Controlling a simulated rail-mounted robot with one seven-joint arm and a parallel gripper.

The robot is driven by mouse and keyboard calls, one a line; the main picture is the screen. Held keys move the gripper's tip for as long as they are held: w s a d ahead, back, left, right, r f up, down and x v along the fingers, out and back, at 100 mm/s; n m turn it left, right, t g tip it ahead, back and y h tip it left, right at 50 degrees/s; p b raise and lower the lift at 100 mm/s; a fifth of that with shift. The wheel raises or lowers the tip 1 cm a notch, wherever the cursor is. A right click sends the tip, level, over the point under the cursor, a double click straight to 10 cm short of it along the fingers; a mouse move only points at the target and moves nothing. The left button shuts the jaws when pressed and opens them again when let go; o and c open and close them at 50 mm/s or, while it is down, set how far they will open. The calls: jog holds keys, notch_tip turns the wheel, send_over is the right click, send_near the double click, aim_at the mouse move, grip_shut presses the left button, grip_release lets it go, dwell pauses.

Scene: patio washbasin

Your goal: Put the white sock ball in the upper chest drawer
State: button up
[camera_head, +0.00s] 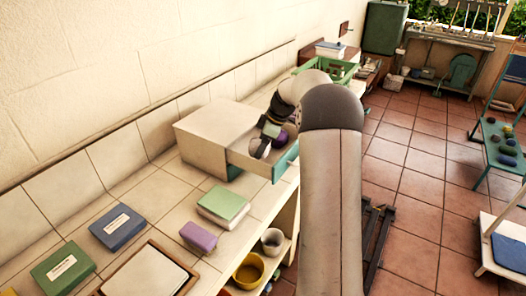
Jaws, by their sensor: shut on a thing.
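The white chest (215,132) stands on the tiled counter against the wall. Its upper drawer (283,165), with a green front, is pulled out to the right. My gripper (260,146) is over the open drawer, pointing down, and is shut on a small pale thing that looks like the white sock ball (257,151). Its outline is small and partly covered by the fingers. I cannot tell whether it touches the drawer floor. A purple ball (281,138) shows beside my gripper, at the drawer's far side.
A green book stack (224,204), purple block (199,236), blue book (118,227) and another green book (63,268) lie on the near counter. A green crate (341,70) stands beyond the chest. A yellow bowl (249,271) and grey pot (272,241) sit below the counter.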

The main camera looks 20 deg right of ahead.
jog(key=shift+w+d+f+b, duration=0.15)
jog(key=shift+f+b, duration=0.65)
jog(key=shift+f, duration=1.05)
jog(key=shift+f, duration=0.15)
jog(key=o, duration=0.7)
